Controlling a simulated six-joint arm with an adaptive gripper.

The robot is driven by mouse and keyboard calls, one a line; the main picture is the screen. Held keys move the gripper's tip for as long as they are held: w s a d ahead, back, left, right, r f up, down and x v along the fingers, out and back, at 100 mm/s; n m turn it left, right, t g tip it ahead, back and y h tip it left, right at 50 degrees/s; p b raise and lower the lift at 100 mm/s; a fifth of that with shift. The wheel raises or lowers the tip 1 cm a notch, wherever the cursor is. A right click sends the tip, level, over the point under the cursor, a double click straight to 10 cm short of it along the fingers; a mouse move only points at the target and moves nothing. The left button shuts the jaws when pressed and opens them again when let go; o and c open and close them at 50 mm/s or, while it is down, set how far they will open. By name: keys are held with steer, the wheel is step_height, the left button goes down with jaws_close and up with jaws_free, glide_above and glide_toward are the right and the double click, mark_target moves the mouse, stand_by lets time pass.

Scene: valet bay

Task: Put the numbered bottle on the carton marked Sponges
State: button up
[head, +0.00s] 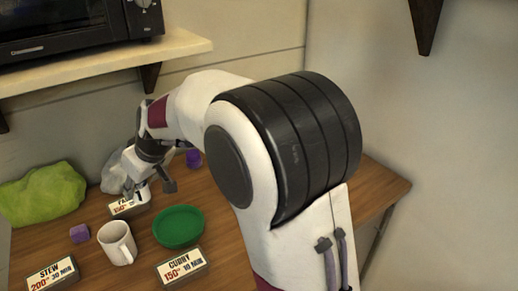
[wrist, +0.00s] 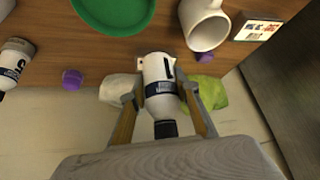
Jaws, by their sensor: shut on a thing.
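My gripper (wrist: 160,92) is shut on a white bottle (wrist: 158,68) with a dark label and a black cap. The cap end points toward the wrist, and the label mark is only partly readable. In the head view my gripper (head: 150,186) is over the back left of the wooden counter, close to a small sign; the bottle is hard to make out there. I see no carton marked Sponges in either view.
On the counter are a green plate (head: 178,227), a white mug (head: 117,243), a purple block (head: 80,233), a stew sign (head: 52,274), a curry sign (head: 182,267) and a green cloth (head: 40,192). A shelf (head: 110,68) with a dark oven hangs above.

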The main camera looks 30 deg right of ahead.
steer(key=w+d+r+m+h, duration=0.1)
steer(key=w+d+r+m, duration=0.1)
steer(key=d, duration=1)
steer(key=w+d+r+m+h, duration=0.2)
steer(key=d+m, duration=0.1)
steer(key=d, duration=0.9)
steer(key=s+d+r+m+h, duration=0.1)
steer(key=s+d+m, duration=0.1)
steer(key=d, duration=0.9)
steer(key=s+d+r+m+h, duration=0.1)
steer(key=s+d+r+m, duration=0.1)
steer(key=d, duration=1)
steer(key=shift+s, duration=0.75)
steer(key=shift+a+f, duration=0.1)
steer(key=shift+f, duration=3.05)
steer(key=shift+f, duration=0.1)
steer(key=shift+f, duration=1.8)
steer(key=shift+f, duration=0.15)
